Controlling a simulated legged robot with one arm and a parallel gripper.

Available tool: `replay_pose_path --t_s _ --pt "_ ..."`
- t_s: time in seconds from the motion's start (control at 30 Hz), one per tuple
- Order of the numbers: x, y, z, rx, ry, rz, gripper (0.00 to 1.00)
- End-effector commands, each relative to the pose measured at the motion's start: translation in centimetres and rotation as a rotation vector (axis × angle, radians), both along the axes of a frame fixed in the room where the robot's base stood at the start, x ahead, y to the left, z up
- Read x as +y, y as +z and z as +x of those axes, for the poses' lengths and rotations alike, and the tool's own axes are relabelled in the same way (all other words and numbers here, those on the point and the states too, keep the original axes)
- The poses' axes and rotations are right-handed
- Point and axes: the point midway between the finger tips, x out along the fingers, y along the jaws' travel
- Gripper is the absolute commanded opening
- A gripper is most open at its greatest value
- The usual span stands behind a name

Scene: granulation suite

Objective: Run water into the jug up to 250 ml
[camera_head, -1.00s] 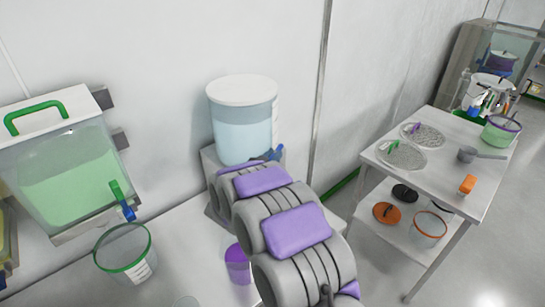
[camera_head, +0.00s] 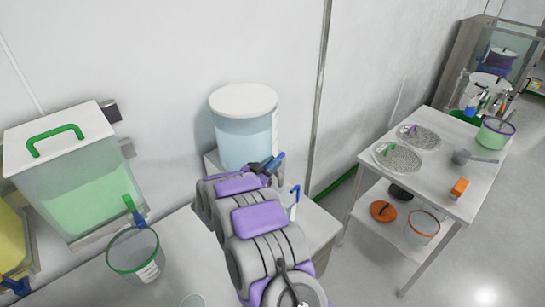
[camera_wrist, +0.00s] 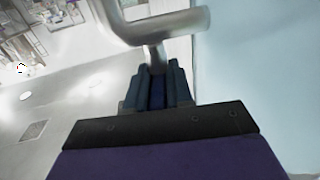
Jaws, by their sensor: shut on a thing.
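The water tank (camera_head: 244,128) is a clear round tank of pale blue water with a white lid, raised on a grey stand by the wall. Its tap has a blue lever (camera_head: 277,160) at the right. My gripper (camera_head: 264,170) is at this tap, partly hidden by my arm. In the wrist view my gripper (camera_wrist: 157,82) is shut on the dark blue tap lever, just below a bent silver tap pipe (camera_wrist: 160,27). A clear jug (camera_head: 291,202) with blue on it shows partly below the tap, right of my arm. Its water level and marks cannot be read.
A green-filled tank (camera_head: 80,195) stands left, with a green-rimmed clear bucket (camera_head: 134,255) below its tap. A yellow tank (camera_head: 12,245) is at the far left. A side table (camera_head: 455,185) with sieves, a scoop and a bucket stands right, across open floor.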

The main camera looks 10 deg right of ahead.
Motion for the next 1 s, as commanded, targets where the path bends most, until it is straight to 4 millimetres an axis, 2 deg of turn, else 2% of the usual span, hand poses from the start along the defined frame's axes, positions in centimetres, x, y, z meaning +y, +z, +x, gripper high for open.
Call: replay_pose_path --t_s 0.07,0.43,0.87,0.9,1.0 --pt "0.44 0.63 0.25 -0.008 -0.025 -0.002 0.00" --pt "0.43 0.51 0.38 -0.010 -0.159 -0.002 0.00" --pt "0.49 0.31 0.32 -0.006 -0.177 -0.003 0.00" --pt "0.50 0.31 0.33 -0.006 -0.177 -0.003 0.22" --pt "0.46 0.29 0.30 -0.005 -0.178 -0.002 0.32"
